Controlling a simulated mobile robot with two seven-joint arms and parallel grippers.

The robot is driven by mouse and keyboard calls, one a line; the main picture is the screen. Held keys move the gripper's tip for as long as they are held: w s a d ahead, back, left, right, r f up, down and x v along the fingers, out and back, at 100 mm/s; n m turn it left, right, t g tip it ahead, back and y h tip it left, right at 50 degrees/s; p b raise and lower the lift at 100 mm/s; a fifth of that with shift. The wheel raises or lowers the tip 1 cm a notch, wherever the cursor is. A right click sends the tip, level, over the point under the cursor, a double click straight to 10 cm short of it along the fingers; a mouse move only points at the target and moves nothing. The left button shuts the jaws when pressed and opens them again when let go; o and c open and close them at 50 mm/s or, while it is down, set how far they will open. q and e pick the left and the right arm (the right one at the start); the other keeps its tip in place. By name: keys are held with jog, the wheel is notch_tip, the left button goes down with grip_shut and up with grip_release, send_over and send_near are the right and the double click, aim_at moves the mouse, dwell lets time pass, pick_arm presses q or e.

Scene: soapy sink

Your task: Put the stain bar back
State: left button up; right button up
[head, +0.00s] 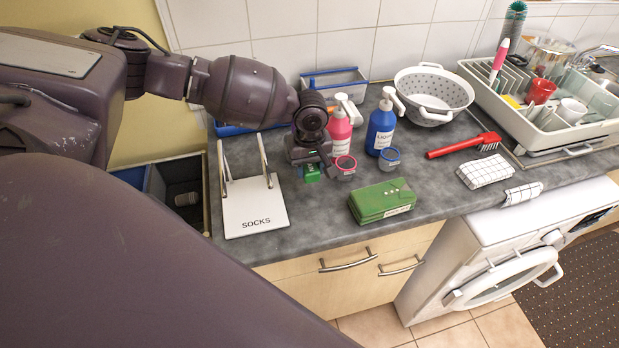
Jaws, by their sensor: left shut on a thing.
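A small green block (311,173), which looks like the stain bar, is at the tip of my left gripper (308,163). The gripper is shut on it and points down over the grey worktop, between the white SOCKS board and the bottles. Whether the block touches the worktop I cannot tell. A green box (382,202) with a pale label lies on the worktop to the right of the gripper, near the front edge. My right gripper is not in view.
Close to the gripper stand a red-lidded jar (345,165), a blue-lidded jar (389,157), a pink bottle (338,132) and a blue bottle (381,128). The SOCKS board (255,210) is left. A colander (433,98), red brush (464,146) and dish rack (545,150) are farther right.

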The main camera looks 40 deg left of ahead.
aim_at(309, 187)
pick_arm(q)
jog(key=shift+f, duration=2.3)
jog(key=shift+f, duration=0.1)
jog(key=o, duration=0.9)
notch_tip(309, 187, up, 12)
jog(key=shift+r, duration=0.1)
